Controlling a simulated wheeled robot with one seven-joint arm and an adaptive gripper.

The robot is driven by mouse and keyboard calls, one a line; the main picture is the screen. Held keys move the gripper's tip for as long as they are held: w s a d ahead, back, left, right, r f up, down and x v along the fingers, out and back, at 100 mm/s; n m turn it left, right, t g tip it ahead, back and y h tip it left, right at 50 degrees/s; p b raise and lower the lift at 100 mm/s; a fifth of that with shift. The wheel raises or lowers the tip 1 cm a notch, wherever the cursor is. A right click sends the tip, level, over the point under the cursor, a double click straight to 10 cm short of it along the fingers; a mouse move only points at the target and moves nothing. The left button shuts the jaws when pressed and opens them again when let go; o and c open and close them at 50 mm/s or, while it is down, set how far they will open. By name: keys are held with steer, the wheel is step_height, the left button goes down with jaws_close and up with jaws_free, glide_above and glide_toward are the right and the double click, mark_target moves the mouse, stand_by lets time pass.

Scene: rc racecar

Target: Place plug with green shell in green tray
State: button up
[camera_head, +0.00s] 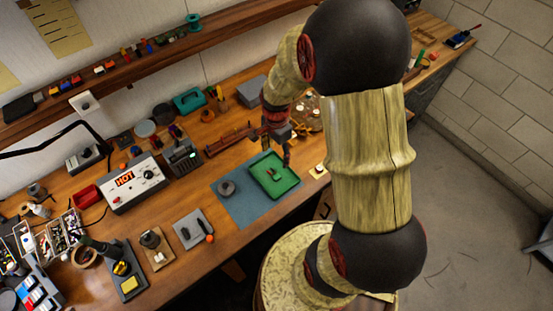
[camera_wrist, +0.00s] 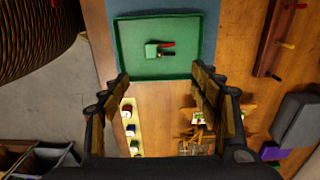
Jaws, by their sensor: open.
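The green tray (camera_head: 284,186) lies on a blue mat on the workbench. It also shows at the top of the wrist view (camera_wrist: 132,66). A small green block with a red and a black part, which looks like the plug with green shell (camera_wrist: 152,50), lies inside the tray on its floor. In the head view this plug is a small dark shape (camera_head: 271,173). My gripper (camera_wrist: 162,76) is open and empty, with its fingertips apart near the tray's lower rim in the wrist view. In the head view my gripper (camera_head: 286,158) is above the tray's back edge.
The blue mat (camera_head: 236,207) also holds a round grey item (camera_head: 227,187). A pale yellow strip with several small pieces (camera_wrist: 130,127) lies near the tray. A red bar-like tool (camera_head: 230,139) and a grey box (camera_head: 251,90) are behind. The bench is crowded at the left.

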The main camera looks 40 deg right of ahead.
steer(key=s+a+r+n+t, duration=0.1)
steer(key=a+r+n, duration=0.3)
steer(key=r, duration=0.5)
steer(key=s+a+r+n+t, duration=0.1)
steer(key=a+r+n+t, duration=0.2)
steer(key=r, duration=0.6)
steer(key=s+a+r+n+t, duration=0.1)
steer(key=s+a+r+n, duration=0.5)
steer(key=s+r+n, duration=0.4)
steer(key=shift+a+r+n+t, duration=0.15)
steer(key=shift+r+n+t, duration=0.15)
steer(key=shift+s, duration=0.1)
step_height(320, 180, down, 12)
steer(key=b, duration=1.2)
steer(key=shift+f, duration=0.25)
